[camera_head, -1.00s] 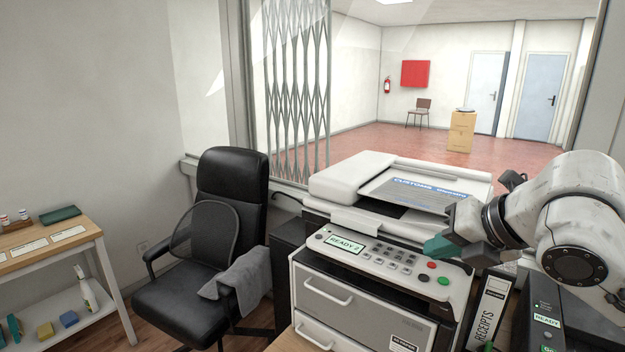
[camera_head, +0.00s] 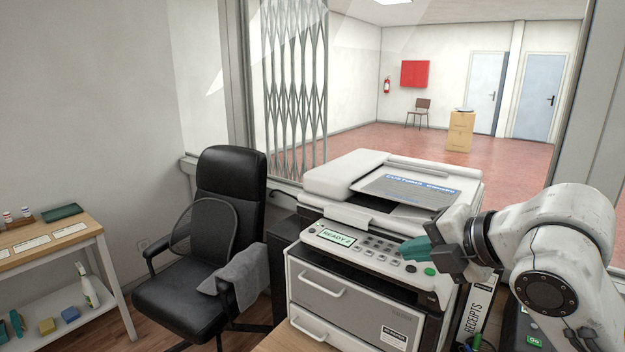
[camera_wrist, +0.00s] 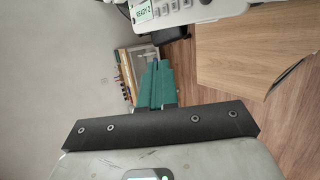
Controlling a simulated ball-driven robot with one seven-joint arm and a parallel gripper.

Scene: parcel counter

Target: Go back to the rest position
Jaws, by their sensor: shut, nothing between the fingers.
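My gripper (camera_head: 416,250) is in the head view at the right, with its green fingers pointing left. It is held over the right end of the copier's (camera_head: 352,283) button panel; whether it touches is hard to tell. The fingers are shut together with nothing between them. In the wrist view the green fingers (camera_wrist: 157,85) lie side by side, closed. My white arm comes in from the right and hides part of what stands behind it.
A white receipts binder (camera_head: 474,315) stands right of the copier, close under my arm. A black office chair (camera_head: 230,185) with a grey cloth (camera_head: 238,272) is left of the copier. A wooden shelf table (camera_head: 50,248) is at far left. Open air lies above the copier.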

